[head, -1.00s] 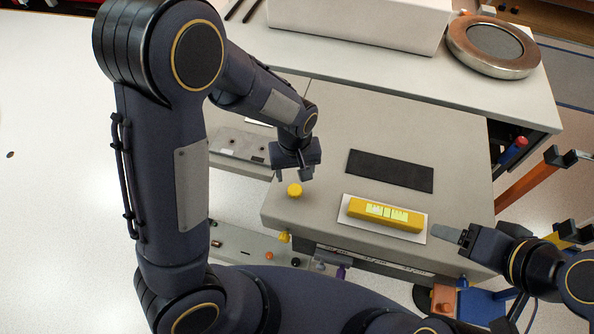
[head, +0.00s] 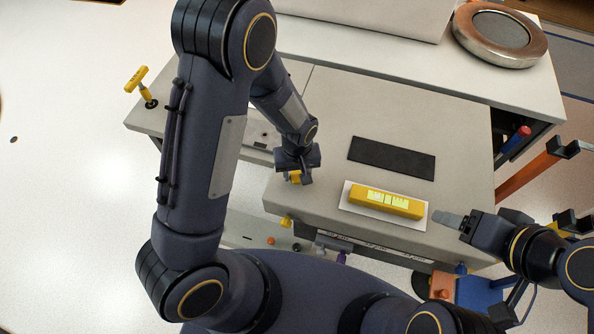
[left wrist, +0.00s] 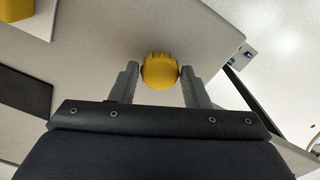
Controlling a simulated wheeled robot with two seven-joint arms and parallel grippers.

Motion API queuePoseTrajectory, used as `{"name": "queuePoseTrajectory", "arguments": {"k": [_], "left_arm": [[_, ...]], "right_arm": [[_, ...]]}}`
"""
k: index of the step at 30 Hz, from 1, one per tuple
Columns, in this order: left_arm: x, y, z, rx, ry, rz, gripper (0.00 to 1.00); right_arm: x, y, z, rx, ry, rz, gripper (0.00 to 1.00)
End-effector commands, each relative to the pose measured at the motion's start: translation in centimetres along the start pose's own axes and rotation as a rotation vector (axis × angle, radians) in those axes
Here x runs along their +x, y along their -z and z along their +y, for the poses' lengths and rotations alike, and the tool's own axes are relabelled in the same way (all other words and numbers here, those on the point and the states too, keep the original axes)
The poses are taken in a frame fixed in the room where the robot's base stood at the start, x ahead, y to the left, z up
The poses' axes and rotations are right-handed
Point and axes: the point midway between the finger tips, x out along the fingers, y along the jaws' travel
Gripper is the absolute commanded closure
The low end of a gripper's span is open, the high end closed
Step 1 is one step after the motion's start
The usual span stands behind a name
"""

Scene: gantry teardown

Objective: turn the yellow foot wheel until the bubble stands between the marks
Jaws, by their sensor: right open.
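The yellow foot wheel (head: 295,178) is at the near left corner of the grey block, partly hidden by my left gripper (head: 298,181). In the left wrist view, the wheel (left wrist: 160,71) sits between the two fingertips of the left gripper (left wrist: 160,72), which appear to touch it on both sides. The yellow level (head: 386,202) lies on a white plate to the right, its pale marked window facing up. The bubble is too small to tell against the marks. My right gripper (head: 452,220) is open and empty, just right of the white plate.
A dark flat pad (head: 392,158) lies behind the level. A round metal-rimmed dish (head: 500,34) stands at the back right. A yellow T-handle (head: 140,86) stands at the left. The block's top between wheel and level is clear.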

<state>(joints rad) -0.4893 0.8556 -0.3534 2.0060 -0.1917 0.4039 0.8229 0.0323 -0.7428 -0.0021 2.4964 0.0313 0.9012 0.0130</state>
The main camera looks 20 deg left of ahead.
Motion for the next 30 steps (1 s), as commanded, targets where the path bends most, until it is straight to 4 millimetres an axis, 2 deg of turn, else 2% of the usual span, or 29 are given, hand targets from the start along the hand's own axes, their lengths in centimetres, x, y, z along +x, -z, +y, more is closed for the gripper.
{"name": "queuePoseTrajectory", "arguments": {"k": [1,6,17,30], "left_arm": [[0.0,0.0,0.0,0.0,0.0,0.0,0.65],[0.0,0.0,0.0,0.0,0.0,0.0,0.86],[0.1,0.0,0.0,0.064,-0.001,0.0,0.86],[0.2,0.1,0.0,0.411,-0.002,0.001,0.86]], "right_arm": [[0.0,0.0,0.0,0.0,0.0,0.0,0.35],[0.0,0.0,0.0,0.0,0.0,0.0,0.35],[0.5,-0.2,0.2,0.0,0.0,0.0,0.35],[2.5,-1.3,1.1,0.0,0.0,0.0,0.35]]}}
